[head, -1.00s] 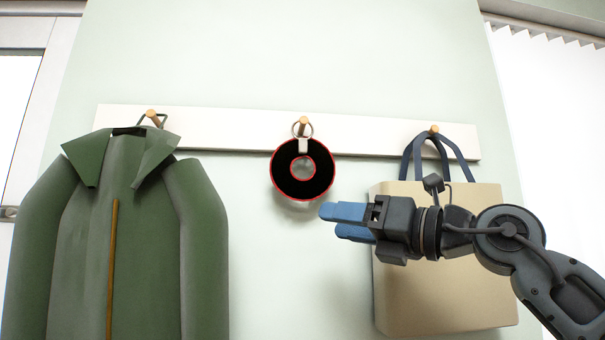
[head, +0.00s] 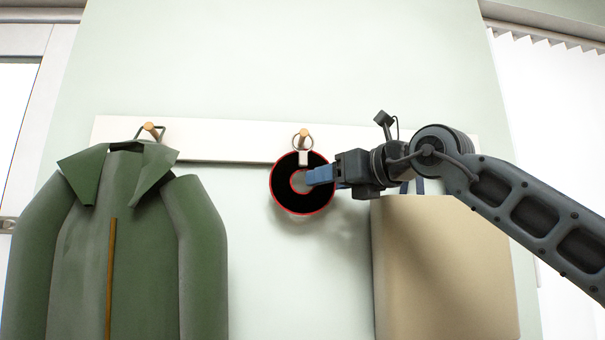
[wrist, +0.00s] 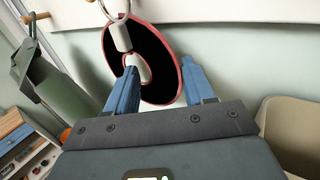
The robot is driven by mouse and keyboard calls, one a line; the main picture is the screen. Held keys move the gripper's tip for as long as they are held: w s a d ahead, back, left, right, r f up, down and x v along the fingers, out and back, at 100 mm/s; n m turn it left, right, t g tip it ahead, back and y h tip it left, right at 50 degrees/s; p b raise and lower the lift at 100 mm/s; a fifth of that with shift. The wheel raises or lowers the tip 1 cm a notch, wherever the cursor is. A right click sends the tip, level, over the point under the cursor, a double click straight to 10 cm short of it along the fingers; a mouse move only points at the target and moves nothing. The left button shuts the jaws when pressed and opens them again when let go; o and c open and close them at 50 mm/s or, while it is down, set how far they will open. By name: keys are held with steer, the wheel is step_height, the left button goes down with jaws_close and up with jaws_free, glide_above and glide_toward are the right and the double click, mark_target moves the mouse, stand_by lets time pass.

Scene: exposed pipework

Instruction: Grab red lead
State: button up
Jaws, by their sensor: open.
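The red lead (head: 284,192) is a black disc-shaped coil with a red rim and a hole in its middle. It hangs by a metal ring and a pale tab from the middle wooden peg (head: 304,134). My gripper (head: 319,175) comes in from the right, and its blue fingers overlap the right part of the disc in the head view. In the wrist view the lead (wrist: 160,60) lies ahead between the two open blue fingers (wrist: 160,88). The left finger overlaps the disc's lower left, and the right finger is near its right rim. Contact cannot be told.
A white peg rail (head: 230,148) runs along the pale green wall. A green jacket (head: 130,240) hangs at left. A beige bag (head: 445,265) hangs at right, under my arm. The wall below the lead is clear.

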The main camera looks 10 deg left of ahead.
steer(key=shift+x, duration=1)
jaws_close()
